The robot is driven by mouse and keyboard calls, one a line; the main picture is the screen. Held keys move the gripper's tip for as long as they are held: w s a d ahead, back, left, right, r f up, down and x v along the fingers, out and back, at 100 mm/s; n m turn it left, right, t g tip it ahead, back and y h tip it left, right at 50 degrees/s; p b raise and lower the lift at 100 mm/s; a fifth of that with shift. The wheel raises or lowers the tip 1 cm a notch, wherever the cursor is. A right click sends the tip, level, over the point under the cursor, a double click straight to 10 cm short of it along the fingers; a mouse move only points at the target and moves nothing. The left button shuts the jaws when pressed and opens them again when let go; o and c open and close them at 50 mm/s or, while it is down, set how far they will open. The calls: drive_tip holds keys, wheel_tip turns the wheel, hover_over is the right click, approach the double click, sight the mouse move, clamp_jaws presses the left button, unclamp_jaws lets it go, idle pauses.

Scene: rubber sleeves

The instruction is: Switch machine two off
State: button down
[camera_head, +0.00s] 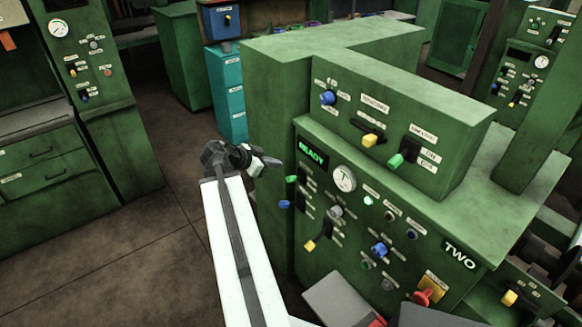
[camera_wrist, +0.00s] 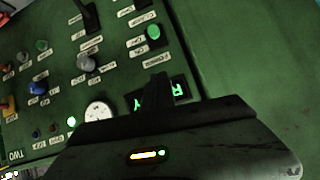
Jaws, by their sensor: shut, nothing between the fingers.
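Machine two is a green cabinet, labelled TWO (camera_head: 460,255). Its display (camera_head: 312,153) is lit green and reads READY; it is partly covered by my fingers in the wrist view (camera_wrist: 181,88). The raised box on top carries a blue knob (camera_head: 327,97), a yellow-tipped lever (camera_head: 369,140) and a green-tipped lever (camera_head: 396,160) with small labels beside it. The front has a white gauge (camera_head: 343,179), a yellow-tipped lever (camera_head: 310,245), a blue knob (camera_head: 379,250) and a red control (camera_head: 424,297). My gripper (camera_head: 268,164) is shut and empty, left of the display.
A green-tipped control (camera_head: 291,179) and a blue one (camera_head: 284,203) sit at the front's left edge, close to my gripper. A teal drawer cabinet (camera_head: 226,95) stands behind. Another green machine (camera_head: 85,60) is at left. The floor (camera_head: 180,200) between is clear.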

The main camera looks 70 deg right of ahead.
drive_tip(key=shift+s+d, duration=0.15)
drive_tip(key=shift+s, duration=0.05)
drive_tip(key=b, duration=0.7)
hover_over(290, 178)
drive_tip(key=s+d, duration=0.1)
drive_tip(key=s, duration=0.1)
drive_tip(key=f, duration=0.6)
drive_tip(key=shift+w+f, duration=0.15)
drive_tip(key=shift+w, duration=0.1)
drive_tip(key=f+b, duration=0.1)
drive_tip(key=w+a+f+b, duration=0.1)
drive_tip(key=f, duration=0.1)
drive_tip(key=shift+w, duration=0.2)
drive_tip(key=shift+r, duration=0.1)
